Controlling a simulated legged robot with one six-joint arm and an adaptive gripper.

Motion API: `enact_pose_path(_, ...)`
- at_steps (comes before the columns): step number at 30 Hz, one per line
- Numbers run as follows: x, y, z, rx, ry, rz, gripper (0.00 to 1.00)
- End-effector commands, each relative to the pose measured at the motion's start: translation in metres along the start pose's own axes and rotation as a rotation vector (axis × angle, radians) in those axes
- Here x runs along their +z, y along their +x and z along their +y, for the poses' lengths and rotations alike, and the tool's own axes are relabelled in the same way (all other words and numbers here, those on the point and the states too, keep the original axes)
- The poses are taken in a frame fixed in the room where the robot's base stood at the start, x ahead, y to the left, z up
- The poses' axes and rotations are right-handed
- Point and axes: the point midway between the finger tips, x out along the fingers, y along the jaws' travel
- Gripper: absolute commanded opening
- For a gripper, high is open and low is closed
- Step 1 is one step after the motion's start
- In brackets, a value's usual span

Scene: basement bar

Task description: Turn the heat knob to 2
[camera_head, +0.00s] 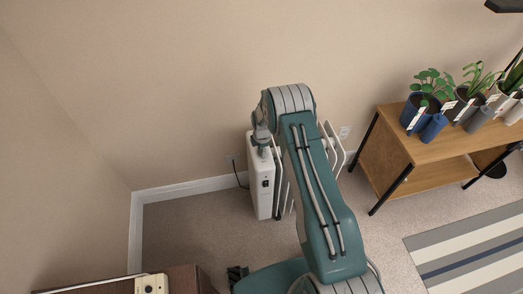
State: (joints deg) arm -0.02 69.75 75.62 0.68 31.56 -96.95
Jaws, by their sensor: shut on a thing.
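A white heater (261,187) stands upright on the carpet near the wall, with its narrow control panel facing me and a dark switch on it. My gripper (262,147) points down at the top of this panel. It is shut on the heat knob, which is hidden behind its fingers. The knob's markings and setting cannot be read. My green arm covers much of the heater's fins.
A wooden shelf unit (450,137) with several potted plants stands at the right. A striped rug (470,255) lies at lower right. A dark wooden cabinet (188,279) is at lower left. A black cord (238,176) runs to the wall. Carpet left of the heater is clear.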

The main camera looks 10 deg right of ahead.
Motion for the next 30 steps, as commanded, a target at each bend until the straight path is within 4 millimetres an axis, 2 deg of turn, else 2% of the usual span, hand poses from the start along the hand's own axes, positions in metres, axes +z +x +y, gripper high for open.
enact_pose_path(30, -0.0014, 0.0022, 0.0004, 0.002, 0.911, -0.049, 0.0)
